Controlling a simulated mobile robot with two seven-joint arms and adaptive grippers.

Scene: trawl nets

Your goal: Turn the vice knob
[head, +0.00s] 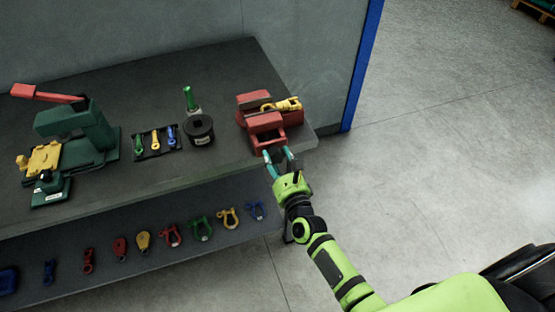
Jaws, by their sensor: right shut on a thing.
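The red vice (265,125) stands on the dark bench top near its right front corner. A yellow piece (282,104) lies across the top of the vice by its jaws. My right gripper (278,156) reaches up from the lower right to the front face of the vice. Its teal fingers are shut on the vice knob at that front end. The knob itself is mostly hidden between the fingers, so its angle cannot be told. My left gripper is not in this view.
On the bench (215,165) left of the vice are a black round pot (199,131), a green bottle (190,98), a small tool tray (157,152) and a green press (85,135). A lower shelf (150,245) holds several coloured shackles. Open floor lies right.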

